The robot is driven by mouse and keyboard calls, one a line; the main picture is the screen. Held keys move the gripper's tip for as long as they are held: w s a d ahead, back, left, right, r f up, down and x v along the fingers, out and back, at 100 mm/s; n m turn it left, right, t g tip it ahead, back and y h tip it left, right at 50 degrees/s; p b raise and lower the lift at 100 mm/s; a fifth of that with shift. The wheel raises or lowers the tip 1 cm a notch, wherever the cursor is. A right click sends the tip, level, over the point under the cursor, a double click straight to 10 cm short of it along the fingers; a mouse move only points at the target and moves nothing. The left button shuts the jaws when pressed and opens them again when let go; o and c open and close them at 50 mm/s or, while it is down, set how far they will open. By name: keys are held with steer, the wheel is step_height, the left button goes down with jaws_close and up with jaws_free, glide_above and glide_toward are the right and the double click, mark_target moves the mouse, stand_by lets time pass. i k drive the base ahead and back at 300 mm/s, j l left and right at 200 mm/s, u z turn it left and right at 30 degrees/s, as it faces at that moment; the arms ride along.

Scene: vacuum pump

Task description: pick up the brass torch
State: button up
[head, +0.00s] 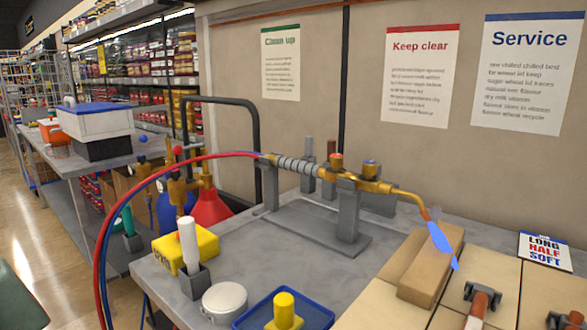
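The brass torch (399,190) lies roughly level across a grey stand (347,215) on the grey bench. It has a grey ribbed grip, and knobs with orange and blue tops near its front. Its bent nozzle points down to the right, with a blue flame shape (441,246) at the tip. A red hose (148,182) and a blue hose run from its left end and arc down over the bench's left edge. My gripper is not in view.
A yellow block (204,243), white stick in a grey holder (189,246), round tin (224,301) and blue tray (317,312) stand in front. A tan brick (432,262) lies right on tan tiles. Gas cylinders stand behind left. A wall with signs closes the back.

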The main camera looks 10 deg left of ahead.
mark_target(375, 186)
steer(key=i+j, duration=0.1)
steer(key=j, duration=0.35)
steer(key=i+j, duration=0.1)
steer(key=j, duration=0.35)
steer(key=i+j, duration=0.1)
steer(key=j, duration=0.4)
steer(key=i+j, duration=0.1)
steer(key=j, duration=0.35)
steer(key=i+j, duration=0.15)
steer(key=j, duration=0.3)
steer(key=i+j, duration=0.1)
steer(key=j, duration=0.35)
steer(key=i+j, duration=0.1)
steer(key=j, duration=0.35)
steer(key=i+j, duration=0.1)
steer(key=j, duration=0.35)
steer(key=j+z, duration=0.1)
steer(key=z, duration=0.3)
steer(key=j+z, duration=0.15)
steer(key=z, duration=0.3)
steer(key=j+z, duration=0.1)
steer(key=z, duration=1.9)
steer(key=i+j, duration=0.15)
steer(key=j, duration=0.15)
steer(key=i+j+z, duration=0.1)
steer(key=j, duration=0.25)
steer(key=i+j+z, duration=0.1)
steer(key=j, duration=0.2)
steer(key=i+j, duration=0.15)
steer(key=j, duration=0.2)
